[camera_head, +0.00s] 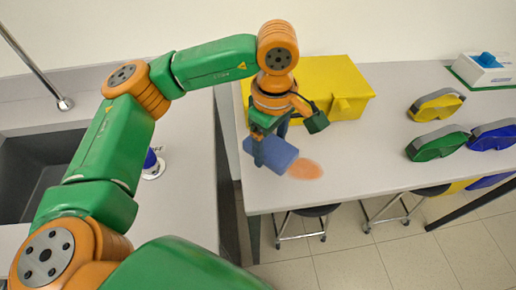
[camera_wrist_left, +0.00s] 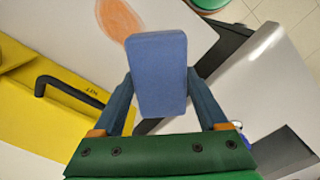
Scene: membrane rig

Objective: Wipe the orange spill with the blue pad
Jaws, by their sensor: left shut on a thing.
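The blue pad (camera_head: 270,153) is in my left gripper (camera_head: 272,140), which is shut on it at the left end of the right-hand bench. In the left wrist view the pad (camera_wrist_left: 158,75) sits between the two fingers of the gripper (camera_wrist_left: 160,100). The orange spill (camera_head: 305,169) is a pale orange patch on the bench, just right of the pad. In the left wrist view the spill (camera_wrist_left: 118,18) lies beyond the pad's far end. I cannot tell whether the pad touches the bench. My right gripper is not in view.
A yellow case (camera_head: 330,88) stands on the bench (camera_head: 375,150) close behind the pad. Goggles in yellow (camera_head: 436,105), green (camera_head: 437,143) and blue (camera_head: 492,136) lie to the right. A gap separates this bench from the sink counter (camera_head: 185,200). Bench space right of the spill is clear.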

